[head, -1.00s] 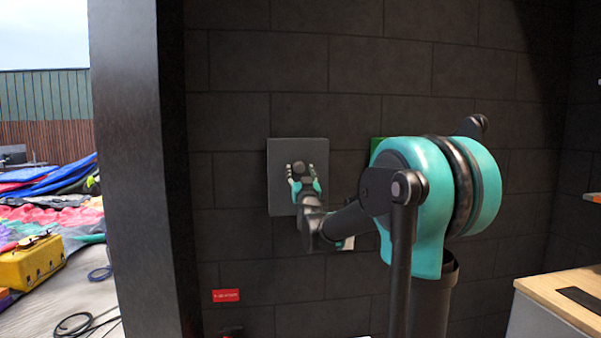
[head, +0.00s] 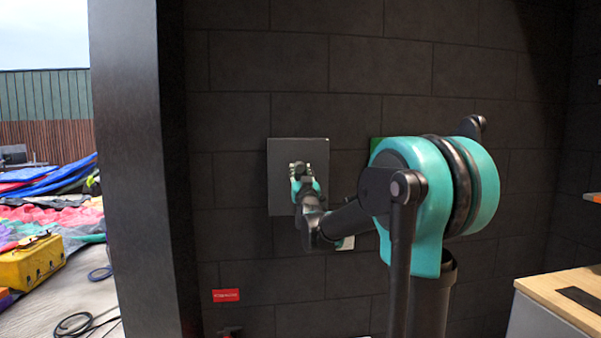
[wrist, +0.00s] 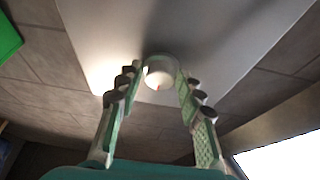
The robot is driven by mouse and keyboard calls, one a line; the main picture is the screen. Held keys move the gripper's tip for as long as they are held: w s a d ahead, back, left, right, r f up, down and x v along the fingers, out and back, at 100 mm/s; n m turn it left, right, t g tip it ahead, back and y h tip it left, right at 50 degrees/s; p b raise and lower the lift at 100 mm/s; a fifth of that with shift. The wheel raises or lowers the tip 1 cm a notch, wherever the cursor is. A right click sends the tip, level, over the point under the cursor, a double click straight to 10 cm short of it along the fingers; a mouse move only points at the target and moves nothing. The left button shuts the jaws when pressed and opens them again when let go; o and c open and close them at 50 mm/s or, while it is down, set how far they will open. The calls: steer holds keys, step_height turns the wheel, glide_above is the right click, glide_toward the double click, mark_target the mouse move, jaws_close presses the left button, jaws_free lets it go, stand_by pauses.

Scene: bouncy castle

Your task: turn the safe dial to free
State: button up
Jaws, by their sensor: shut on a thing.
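The safe is a flat grey square panel (head: 318,152) on the dark block wall; its pale face also fills the upper middle of the wrist view (wrist: 220,40). The dial (wrist: 159,72) is a small round whitish knob with a red mark, between my fingertips in the wrist view. My gripper (wrist: 160,84) is shut on the dial, with one finger on each side. In the head view my gripper (head: 303,178) is in front of the panel and largely hides the dial. I cannot read any label around the dial.
A green panel (head: 375,150) is on the wall right of the safe, partly behind my arm. A red sign (head: 226,295) is low on the wall. A dark post (head: 130,170) stands at left, and a wood-topped counter (head: 565,285) at lower right.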

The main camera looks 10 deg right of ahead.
steer(key=shift+m, duration=0.4)
steer(key=m+h, duration=0.1)
steer(key=m, duration=0.1)
steer(key=m+h, duration=0.2)
steer(key=m, duration=0.1)
steer(key=shift+a+m, duration=0.2)
steer(key=shift+m, duration=0.1)
steer(key=m+g+h, duration=0.1)
steer(key=m, duration=0.2)
steer(key=m+g+h, duration=0.1)
steer(key=m, duration=0.2)
steer(key=shift+a+r, duration=0.1)
steer(key=m+g, duration=0.1)
steer(key=m, duration=0.1)
steer(key=m+g+h, duration=0.1)
steer(key=m, duration=0.2)
steer(key=shift+r+h, duration=0.1)
steer(key=shift+h, duration=0.2)
steer(key=m, duration=0.2)
steer(key=m+g, duration=0.1)
steer(key=m, duration=0.1)
steer(key=shift+r+g, duration=0.1)
steer(key=shift+g, duration=0.2)
steer(key=shift+m, duration=0.5)
steer(key=o, duration=1.1)
steer(key=shift+o, duration=0.2)
